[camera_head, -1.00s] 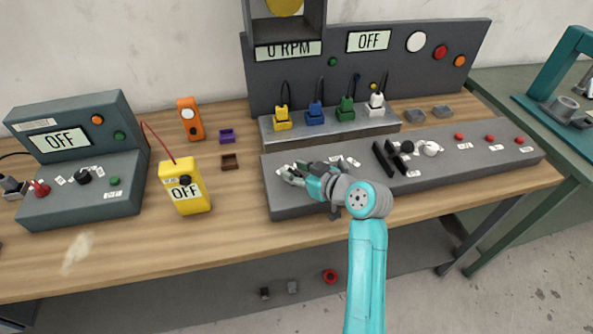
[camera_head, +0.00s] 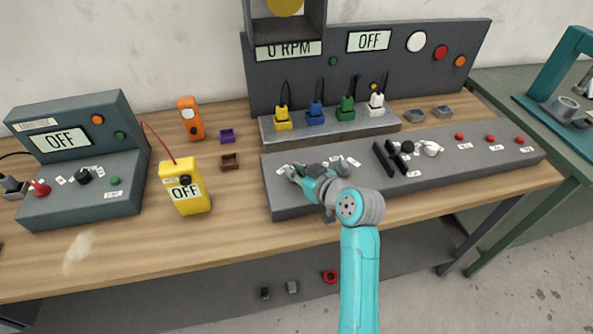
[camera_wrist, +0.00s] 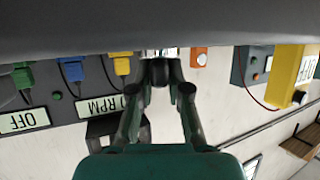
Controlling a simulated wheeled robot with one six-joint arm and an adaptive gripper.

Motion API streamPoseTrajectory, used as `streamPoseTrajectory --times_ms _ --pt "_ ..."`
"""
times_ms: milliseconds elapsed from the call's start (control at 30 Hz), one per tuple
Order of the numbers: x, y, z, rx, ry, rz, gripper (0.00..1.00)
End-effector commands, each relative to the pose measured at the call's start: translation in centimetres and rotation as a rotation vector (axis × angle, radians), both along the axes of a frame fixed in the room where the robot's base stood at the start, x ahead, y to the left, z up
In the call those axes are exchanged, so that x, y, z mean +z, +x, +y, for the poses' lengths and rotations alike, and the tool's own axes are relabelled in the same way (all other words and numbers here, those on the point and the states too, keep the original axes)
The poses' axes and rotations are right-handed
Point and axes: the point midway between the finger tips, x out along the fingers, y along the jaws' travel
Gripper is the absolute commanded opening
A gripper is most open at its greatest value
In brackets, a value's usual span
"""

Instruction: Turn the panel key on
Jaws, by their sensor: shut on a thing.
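The grey control panel (camera_head: 450,178) lies on the bench, with black levers, a white knob and several red buttons on its right part. My gripper (camera_head: 291,172) is at the panel's left end, low against its top face. In the wrist view my gripper (camera_wrist: 161,66) has its fingers close together at a small dark piece near the grey panel edge (camera_wrist: 60,30). The fingers are shut on this piece, which I take to be the key. Its shape and angle are mostly hidden by the fingers. The display (camera_head: 369,40) on the upright board reads OFF.
A row of yellow, blue, green and white plugs (camera_head: 346,110) stands behind the panel. A yellow meter (camera_head: 185,190) and an orange device (camera_head: 190,118) stand to the left, beside a grey control box (camera_head: 85,160). Bare wood lies in front of the yellow meter.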

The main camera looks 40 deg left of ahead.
Motion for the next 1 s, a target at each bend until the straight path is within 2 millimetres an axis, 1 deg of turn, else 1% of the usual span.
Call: streamPoseTrajectory --times_ms 100,700,1000 --pt "-0.04 -0.27 0.13 -0.085 0.000 -0.001 0.00" --pt "0.07 -0.42 0.37 -0.598 0.001 -0.002 0.00" --pt "0.06 -0.37 0.38 -0.801 0.000 -0.001 0.00"
